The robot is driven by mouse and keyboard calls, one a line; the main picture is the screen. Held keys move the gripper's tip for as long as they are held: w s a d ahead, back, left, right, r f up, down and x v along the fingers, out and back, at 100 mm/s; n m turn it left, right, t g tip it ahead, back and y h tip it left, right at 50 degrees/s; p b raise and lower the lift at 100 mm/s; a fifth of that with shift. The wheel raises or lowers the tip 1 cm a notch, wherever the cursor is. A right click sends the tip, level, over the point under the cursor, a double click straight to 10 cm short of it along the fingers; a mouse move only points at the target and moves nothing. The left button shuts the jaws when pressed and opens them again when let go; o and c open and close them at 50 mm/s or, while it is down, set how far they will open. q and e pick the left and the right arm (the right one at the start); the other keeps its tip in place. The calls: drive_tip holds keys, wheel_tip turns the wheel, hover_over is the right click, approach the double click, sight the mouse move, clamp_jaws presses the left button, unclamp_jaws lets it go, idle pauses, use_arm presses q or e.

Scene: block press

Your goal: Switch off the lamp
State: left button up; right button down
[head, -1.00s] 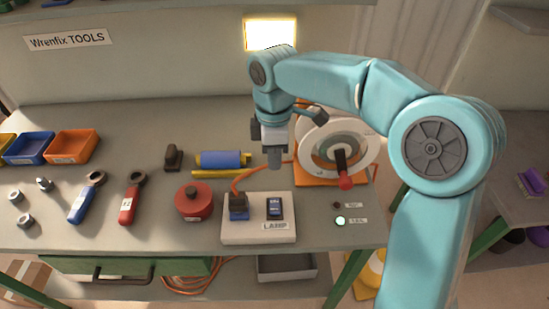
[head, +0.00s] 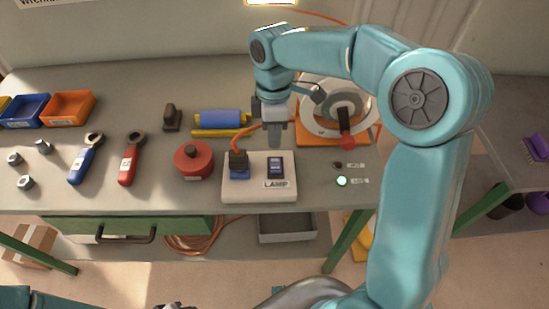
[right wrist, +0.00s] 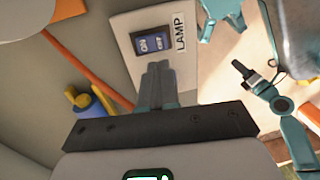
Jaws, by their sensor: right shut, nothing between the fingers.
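A pale switch box (head: 240,190) labelled LAMP sits on the bench. It carries a blue rocker switch (head: 276,168), marked ON and OFF in the right wrist view (right wrist: 153,42). The lamp (head: 270,2) glows bright at the top edge of the head view. My right gripper (head: 275,143) is shut and empty, pointing down just behind the switch; in the right wrist view its fingertips (right wrist: 157,68) are close to the rocker. I see no clear contact. My left gripper (right wrist: 245,72) shows small and dark in the right wrist view; its jaws are unclear.
A plug with an orange cable (head: 238,163) stands on the box left of the switch. A red round tin (head: 193,160) is further left. A handwheel with a red knob (head: 347,141) is behind right. A green indicator (head: 341,181) is lit on the bench at right.

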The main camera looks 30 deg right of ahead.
sight(274, 168)
drive_tip(key=f, duration=0.6)
drive_tip(key=shift+s+a+f, duration=0.15)
drive_tip(key=shift+s+a, duration=0.05)
drive_tip(key=shift+s, duration=0.1)
drive_tip(key=shift+s+f, duration=0.15)
drive_tip(key=shift+f, duration=0.35)
drive_tip(key=shift+a+f, duration=0.1)
